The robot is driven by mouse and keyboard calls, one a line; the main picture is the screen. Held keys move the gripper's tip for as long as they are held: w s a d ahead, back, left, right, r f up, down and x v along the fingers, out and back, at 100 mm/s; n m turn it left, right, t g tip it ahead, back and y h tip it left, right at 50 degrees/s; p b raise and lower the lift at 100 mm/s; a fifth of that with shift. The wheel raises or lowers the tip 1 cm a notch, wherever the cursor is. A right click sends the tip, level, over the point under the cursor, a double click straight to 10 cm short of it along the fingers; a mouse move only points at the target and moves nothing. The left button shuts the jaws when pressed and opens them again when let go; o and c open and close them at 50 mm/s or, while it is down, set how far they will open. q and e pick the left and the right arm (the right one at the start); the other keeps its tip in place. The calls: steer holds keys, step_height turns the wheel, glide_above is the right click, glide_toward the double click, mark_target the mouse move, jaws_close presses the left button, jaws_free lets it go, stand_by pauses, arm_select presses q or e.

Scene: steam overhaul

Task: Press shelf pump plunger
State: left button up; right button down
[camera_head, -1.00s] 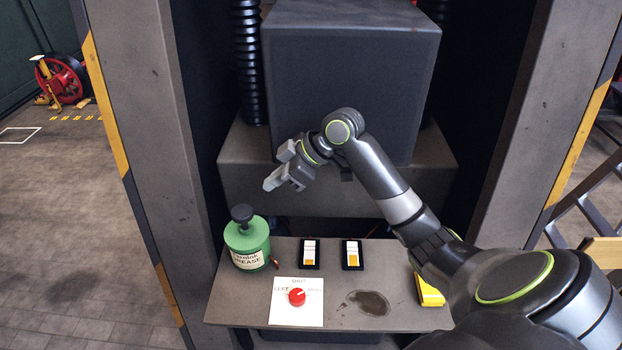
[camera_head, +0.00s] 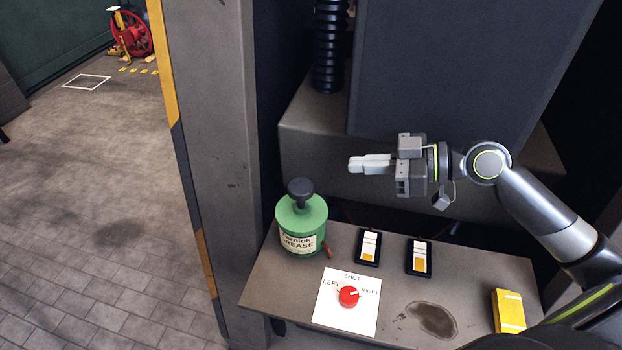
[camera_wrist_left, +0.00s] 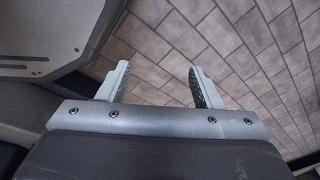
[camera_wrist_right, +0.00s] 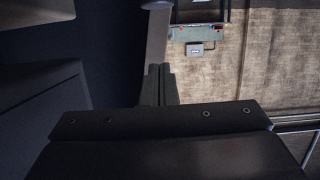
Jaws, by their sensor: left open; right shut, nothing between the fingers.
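The green grease pump (camera_head: 301,226) stands upright at the left end of the shelf (camera_head: 270,290). Its dark round plunger knob (camera_head: 300,187) sticks up on top, raised above the body on a short stem. In the head view my right gripper (camera_head: 352,164) is shut and empty. It points left, above the shelf, to the right of the knob and apart from it. Its closed fingers also show in the right wrist view (camera_wrist_right: 158,84). My left gripper (camera_wrist_left: 156,84) is open and empty over the paved floor in the left wrist view; it is out of the head view.
On the shelf are a red knob (camera_head: 348,296) on a white plate, two black-framed switches (camera_head: 369,247) (camera_head: 418,256), a dark stain and a yellow box (camera_head: 509,311). A grey pillar (camera_head: 205,130) stands left of the shelf. A large dark block (camera_head: 450,70) rises behind.

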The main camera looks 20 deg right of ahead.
arm_select(q)
steer(key=shift+s, duration=0.65)
arm_select(e)
steer(key=shift+s, duration=0.15)
steer(key=shift+a, duration=0.1)
steer(key=p, duration=0.3)
glide_above(312, 189)
step_height(312, 189, down, 3)
steer(key=shift+a+r, duration=0.15)
steer(key=shift+r, duration=0.05)
step_height(312, 189, down, 3)
steer(key=shift+r, duration=0.2)
arm_select(q)
steer(key=shift+w+r+p, duration=0.15)
steer(key=shift+w+r, duration=0.05)
steer(key=shift+r, duration=0.7)
steer(key=shift+w+r+p, duration=0.15)
steer(key=shift+r, duration=0.75)
arm_select(e)
steer(key=shift+f, duration=0.7)
